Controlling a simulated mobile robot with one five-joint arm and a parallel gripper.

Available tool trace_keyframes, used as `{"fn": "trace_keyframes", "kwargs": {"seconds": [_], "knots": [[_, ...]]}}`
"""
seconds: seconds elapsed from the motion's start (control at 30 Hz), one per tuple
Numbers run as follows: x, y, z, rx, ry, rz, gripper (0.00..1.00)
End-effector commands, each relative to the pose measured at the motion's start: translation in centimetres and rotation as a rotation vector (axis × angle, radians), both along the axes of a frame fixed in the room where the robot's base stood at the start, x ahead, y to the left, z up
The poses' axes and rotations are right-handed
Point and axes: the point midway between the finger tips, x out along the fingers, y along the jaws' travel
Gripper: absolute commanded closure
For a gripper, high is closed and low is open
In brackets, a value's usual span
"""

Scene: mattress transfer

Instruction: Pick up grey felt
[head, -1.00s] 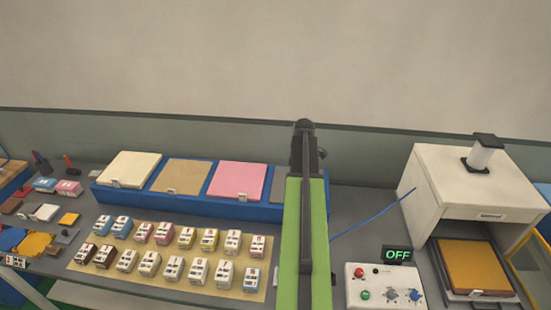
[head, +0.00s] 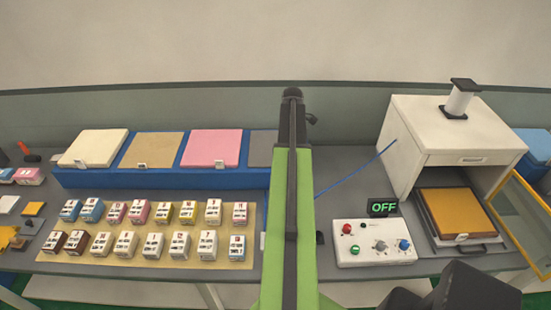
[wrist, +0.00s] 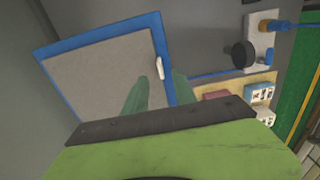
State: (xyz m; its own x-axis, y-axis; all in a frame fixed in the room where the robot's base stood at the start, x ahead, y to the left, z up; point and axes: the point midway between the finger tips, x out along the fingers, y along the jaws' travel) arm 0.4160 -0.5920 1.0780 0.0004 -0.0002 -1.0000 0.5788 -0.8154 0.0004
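The grey felt (head: 262,148) lies at the right end of a long blue tray (head: 160,178), partly hidden behind my arm in the head view. In the wrist view the grey felt (wrist: 100,85) is a flat grey square within a blue border, with a small white tag (wrist: 159,68) at its edge. My gripper (wrist: 157,92) shows two greenish fingers with a gap between them and nothing visible held. One finger overlaps the felt in the picture and the other is beyond the tray's border. Contact cannot be told. The fingertips are not visible in the head view.
Cream, tan and pink pads (head: 213,148) share the tray. Several small labelled boxes (head: 160,230) stand in front on a tan board. To the right are a control box (head: 375,243) reading OFF and a white press (head: 440,130) with an orange pad (head: 457,212).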

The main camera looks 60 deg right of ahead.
Motion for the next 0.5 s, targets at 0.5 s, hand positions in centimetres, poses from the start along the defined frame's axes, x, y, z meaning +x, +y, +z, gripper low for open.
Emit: {"fn": "trace_keyframes", "kwargs": {"seconds": [0.5], "knots": [[0.1,0.2,-5.4,0.000,0.000,0.001,0.67]]}}
